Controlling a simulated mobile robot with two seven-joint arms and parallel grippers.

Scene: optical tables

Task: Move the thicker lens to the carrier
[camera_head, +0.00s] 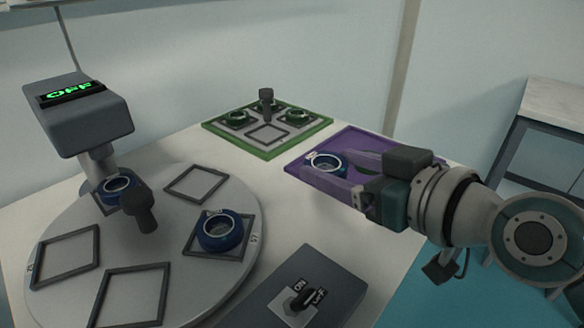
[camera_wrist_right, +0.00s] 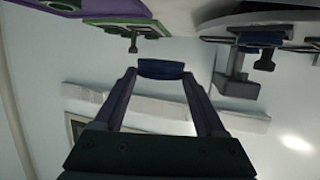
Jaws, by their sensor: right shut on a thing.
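My right gripper (camera_head: 328,168) is shut on a blue-ringed lens (camera_head: 325,160). The lens also shows between the fingertips in the wrist view (camera_wrist_right: 161,69), where it looks clear of the table. In the head view it appears over the purple mat (camera_head: 348,135). Another blue lens (camera_head: 222,231), with a tall ring, sits in a square frame on the round grey turntable (camera_head: 190,262). A third blue lens (camera_head: 117,185) sits under the grey device. A green-edged tray (camera_head: 268,150) at the back holds green-ringed lenses and has an empty square frame in front. My left gripper is out of view.
The grey device (camera_head: 82,115) reading OFF overhangs the turntable's left. Several turntable frames are empty. A dark post (camera_head: 266,100) rises from the green-edged tray. A switch box (camera_head: 300,294) stands at the front. White tabletop is free between turntable and purple mat.

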